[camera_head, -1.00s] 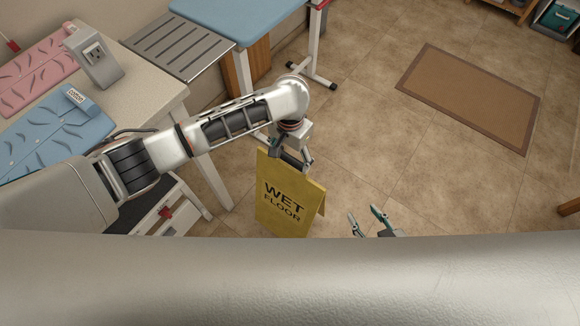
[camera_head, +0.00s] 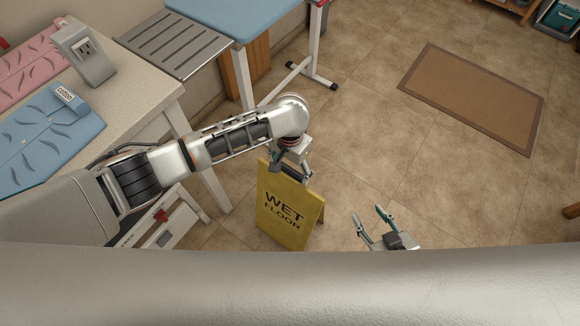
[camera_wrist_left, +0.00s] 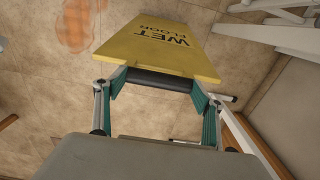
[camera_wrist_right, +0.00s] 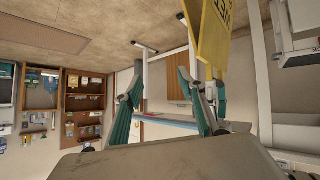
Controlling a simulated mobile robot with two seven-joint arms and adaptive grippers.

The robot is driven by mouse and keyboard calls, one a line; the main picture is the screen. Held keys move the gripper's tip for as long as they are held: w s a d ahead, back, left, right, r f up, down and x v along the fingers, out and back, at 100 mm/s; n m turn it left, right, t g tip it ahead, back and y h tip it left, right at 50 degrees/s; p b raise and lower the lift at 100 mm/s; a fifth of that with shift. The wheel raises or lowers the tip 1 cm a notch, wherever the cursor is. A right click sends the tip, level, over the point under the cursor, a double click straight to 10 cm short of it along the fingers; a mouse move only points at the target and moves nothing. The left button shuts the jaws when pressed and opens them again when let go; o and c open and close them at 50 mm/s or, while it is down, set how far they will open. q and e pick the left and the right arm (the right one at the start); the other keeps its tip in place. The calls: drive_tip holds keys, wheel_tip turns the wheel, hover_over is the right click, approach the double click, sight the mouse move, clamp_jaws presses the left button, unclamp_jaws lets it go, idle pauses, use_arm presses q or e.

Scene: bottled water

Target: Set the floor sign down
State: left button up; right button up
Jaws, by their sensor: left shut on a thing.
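The yellow floor sign (camera_head: 284,212), marked WET FLOOR, is upright with its two panels a little apart in the head view. My left gripper (camera_head: 292,170) is shut on the sign's top edge. In the left wrist view the sign (camera_wrist_left: 160,48) and its dark top bar (camera_wrist_left: 160,79) sit between the fingers of my left gripper (camera_wrist_left: 160,82). Whether the sign's feet touch the floor I cannot tell. My right gripper (camera_head: 371,226) is open and empty, to the right of the sign. In the right wrist view the sign (camera_wrist_right: 214,35) shows at upper right, beyond the open fingers.
A brown mat (camera_head: 475,95) lies on the tiled floor (camera_head: 360,130) at right. A table (camera_head: 140,90) with blue and pink cloths stands at left, a blue-topped table (camera_head: 235,12) behind. An orange patch (camera_wrist_left: 74,24) is on the floor in the left wrist view. Floor around the sign looks clear.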

use_arm(q)
drive_tip(key=o, duration=2.1)
use_arm(e)
drive_tip(key=shift+s+a+f, duration=0.1)
drive_tip(key=shift+s+f, duration=0.05)
drive_tip(key=shift+s, duration=0.05)
use_arm(q)
wheel_tip(320, 180, up, 5)
drive_tip(key=p, duration=0.2)
drive_tip(key=shift+w+r+p, duration=0.1)
drive_tip(key=shift+r+p, duration=0.1)
drive_tip(key=shift+p, duration=0.1)
wheel_tip(320, 180, up, 7)
drive_tip(key=p, duration=0.3)
use_arm(e)
drive_tip(key=shift+s+a+r, duration=0.1)
drive_tip(key=shift+a+r, duration=0.1)
drive_tip(key=shift+r, duration=0.55)
drive_tip(key=shift+s+a+r, duration=0.1)
drive_tip(key=shift+a+r, duration=0.05)
drive_tip(key=shift+r, duration=0.55)
drive_tip(key=shift+a+r, duration=0.2)
drive_tip(key=shift+r, duration=0.55)
